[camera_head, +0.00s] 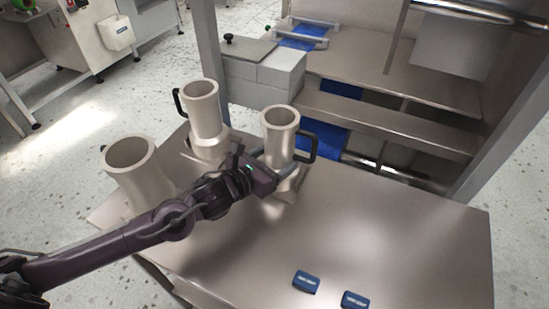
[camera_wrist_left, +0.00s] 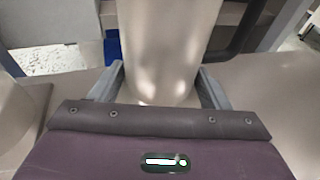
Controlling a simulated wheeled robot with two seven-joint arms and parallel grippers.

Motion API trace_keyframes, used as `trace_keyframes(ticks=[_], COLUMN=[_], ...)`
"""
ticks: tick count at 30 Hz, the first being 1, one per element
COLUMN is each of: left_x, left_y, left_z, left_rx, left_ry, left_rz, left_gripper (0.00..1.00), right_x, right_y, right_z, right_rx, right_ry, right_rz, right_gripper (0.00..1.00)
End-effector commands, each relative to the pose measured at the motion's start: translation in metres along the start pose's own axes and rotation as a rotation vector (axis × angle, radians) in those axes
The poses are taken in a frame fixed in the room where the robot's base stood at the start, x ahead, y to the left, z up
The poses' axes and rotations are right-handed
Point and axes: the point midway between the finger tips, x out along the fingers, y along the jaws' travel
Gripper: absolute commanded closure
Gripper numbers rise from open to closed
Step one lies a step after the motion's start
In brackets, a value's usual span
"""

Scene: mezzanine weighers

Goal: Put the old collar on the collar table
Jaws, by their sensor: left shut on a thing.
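Three pale metal collars, tube-shaped, stand upright at the left end of a steel table (camera_head: 360,235): a left collar (camera_head: 139,182), a middle collar (camera_head: 205,118) and a right collar (camera_head: 281,142). Black handles show on all three. I cannot tell from looks which is the old one. My left gripper (camera_head: 276,178) is shut on the right collar, low on its body. In the left wrist view this collar (camera_wrist_left: 168,45) fills the space between my two fingers (camera_wrist_left: 160,85). Its lower end is partly hidden, so I cannot tell whether it touches the table. My right gripper is not in view.
Two small blue labels (camera_head: 306,281) (camera_head: 355,299) lie at the table's front edge. The table's right part is clear. Behind it stands a steel frame with shelves (camera_head: 390,125), blue belts and grey blocks (camera_head: 280,70). A machine (camera_head: 80,35) stands at the back left.

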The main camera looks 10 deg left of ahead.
Motion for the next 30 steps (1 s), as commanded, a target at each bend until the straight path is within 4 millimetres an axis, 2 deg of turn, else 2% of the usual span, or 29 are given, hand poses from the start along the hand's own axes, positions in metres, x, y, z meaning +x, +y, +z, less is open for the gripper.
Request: trace_keyframes(ticks=[4, 5, 9, 20, 23, 30], left_x=[0.001, 0.001, 0.000, -0.001, -0.010, -0.051], left_y=[0.000, 0.000, 0.000, 0.000, 0.001, 0.001], left_z=[-0.001, -0.002, -0.002, 0.002, -0.002, -0.004], left_rx=[0.000, 0.000, 0.000, 0.000, 0.002, 0.005], left_ry=[-0.005, 0.000, 0.001, 0.001, 0.003, 0.006], left_rz=[0.000, 0.000, 0.000, 0.000, 0.001, 0.000], left_gripper=[0.69, 0.27, 0.09, 0.08, 0.08, 0.08], right_x=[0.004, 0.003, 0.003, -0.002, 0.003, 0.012], right_y=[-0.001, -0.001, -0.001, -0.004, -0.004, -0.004], right_z=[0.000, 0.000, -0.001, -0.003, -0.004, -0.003], right_rx=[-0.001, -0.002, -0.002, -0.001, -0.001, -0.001], right_ry=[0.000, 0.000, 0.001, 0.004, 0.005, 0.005], right_rz=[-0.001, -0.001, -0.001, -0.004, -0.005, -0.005], right_gripper=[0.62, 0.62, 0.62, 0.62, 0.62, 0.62])
